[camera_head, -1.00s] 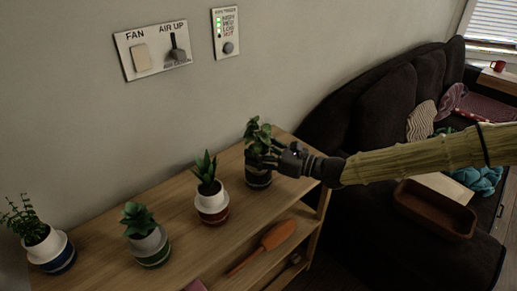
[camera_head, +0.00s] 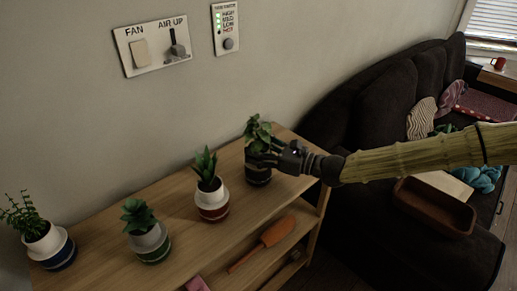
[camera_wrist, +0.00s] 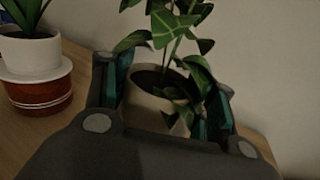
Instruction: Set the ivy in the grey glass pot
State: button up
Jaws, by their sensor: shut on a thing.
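The ivy (camera_head: 258,132), with pale-veined green leaves, stands upright at the right end of the wooden shelf top. In the wrist view its light pot (camera_wrist: 145,112) sits between the two fingers of my gripper (camera_wrist: 163,100). My gripper (camera_head: 264,158) comes in from the right and is shut on this pot. The dark grey glass pot (camera_head: 258,177) stands on the shelf directly below the ivy and my fingers. My fingers hide the join, so I cannot tell how deep the ivy's pot sits in it. The grey pot does not show in the wrist view.
A spiky plant in a white and red pot (camera_head: 212,205) stands just left. Further left are a succulent in a green-based pot (camera_head: 150,243) and a leafy plant in a blue-based pot (camera_head: 52,248). The wall is close behind; a dark sofa (camera_head: 385,110) is at right.

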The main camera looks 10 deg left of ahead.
jog(key=shift+f, duration=0.55)
dwell(1.0)
jog(key=o, duration=0.9)
jog(key=shift+d, duration=0.15)
jog(key=v, duration=1.1)
jog(key=shift+s+d, duration=0.15)
jog(key=shift+d, duration=0.25)
jog(key=shift+a+f, duration=0.1)
